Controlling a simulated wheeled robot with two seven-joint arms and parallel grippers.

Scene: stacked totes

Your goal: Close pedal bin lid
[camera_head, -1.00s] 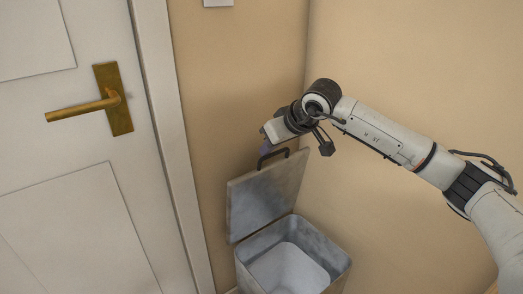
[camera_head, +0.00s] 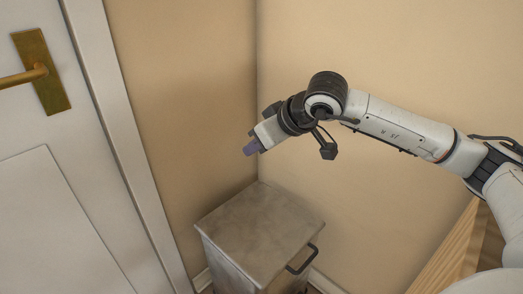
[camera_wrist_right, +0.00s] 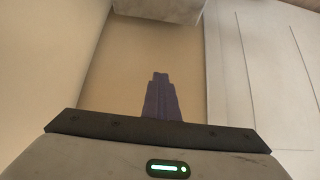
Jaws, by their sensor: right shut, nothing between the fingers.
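The pedal bin (camera_head: 228,264) is a grey metal box standing in the corner. Its lid (camera_head: 262,222) lies flat over the top, and a dark handle (camera_head: 303,259) sticks out at the lid's front right edge. My right gripper (camera_head: 251,149) is above and behind the lid, apart from it, with its purple fingers together and empty. In the right wrist view, the fingers (camera_wrist_right: 160,98) show as one narrow purple shape against the tan wall. A grey-beige block at the top of that view is probably part of the bin, but I cannot tell. My left gripper is not in view.
A white door (camera_head: 60,190) with a brass handle (camera_head: 35,75) is at the left, with its white frame beside the bin. Tan walls (camera_head: 190,80) meet behind the bin. A wooden edge (camera_head: 448,245) is at the lower right.

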